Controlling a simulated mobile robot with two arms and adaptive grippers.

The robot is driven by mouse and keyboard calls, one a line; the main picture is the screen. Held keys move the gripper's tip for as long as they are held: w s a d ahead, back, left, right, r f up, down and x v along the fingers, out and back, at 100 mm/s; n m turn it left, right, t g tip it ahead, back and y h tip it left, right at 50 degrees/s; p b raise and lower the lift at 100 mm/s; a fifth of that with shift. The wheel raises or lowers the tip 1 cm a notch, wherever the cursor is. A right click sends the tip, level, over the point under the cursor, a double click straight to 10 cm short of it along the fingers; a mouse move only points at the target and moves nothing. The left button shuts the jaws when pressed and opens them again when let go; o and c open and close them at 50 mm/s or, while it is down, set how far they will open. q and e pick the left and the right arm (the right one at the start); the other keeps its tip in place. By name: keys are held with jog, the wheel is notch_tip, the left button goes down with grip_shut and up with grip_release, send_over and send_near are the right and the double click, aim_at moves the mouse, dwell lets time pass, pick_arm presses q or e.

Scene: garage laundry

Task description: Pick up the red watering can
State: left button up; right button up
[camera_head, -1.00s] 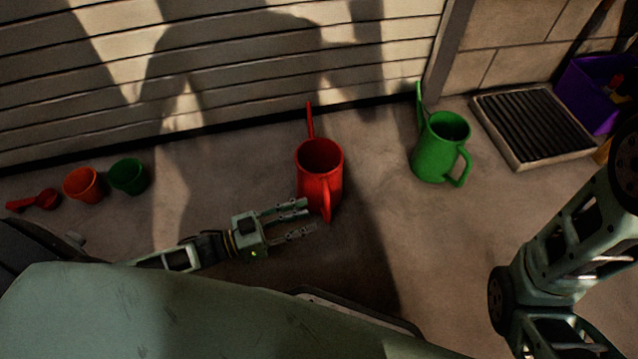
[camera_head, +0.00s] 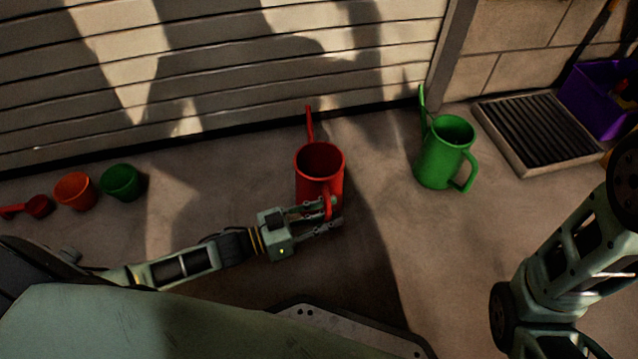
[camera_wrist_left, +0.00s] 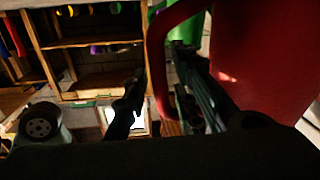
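The red watering can (camera_head: 309,188) stands upright on the floor near the slatted door. Its spout points toward the door and its handle faces me. My left gripper (camera_head: 334,214) is at the handle, low on the near side of the can, with its fingers reaching to the right. In the left wrist view, the can's red body (camera_wrist_left: 262,62) fills the right side. Its handle (camera_wrist_left: 157,60) runs between the two spread fingers of my left gripper (camera_wrist_left: 156,92), with a gap to the left finger. My right gripper is out of view; only the right arm's links show.
A green watering can (camera_head: 438,163) stands to the right of the red one. A grated tray (camera_head: 508,165) and a purple bin (camera_head: 590,100) are farther right. A green pot (camera_head: 122,183), an orange pot (camera_head: 75,191) and a red scoop (camera_head: 37,206) sit at the left.

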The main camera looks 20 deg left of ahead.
pick_arm(q)
grip_shut()
jog(key=shift+r, duration=0.15)
dwell(0.4)
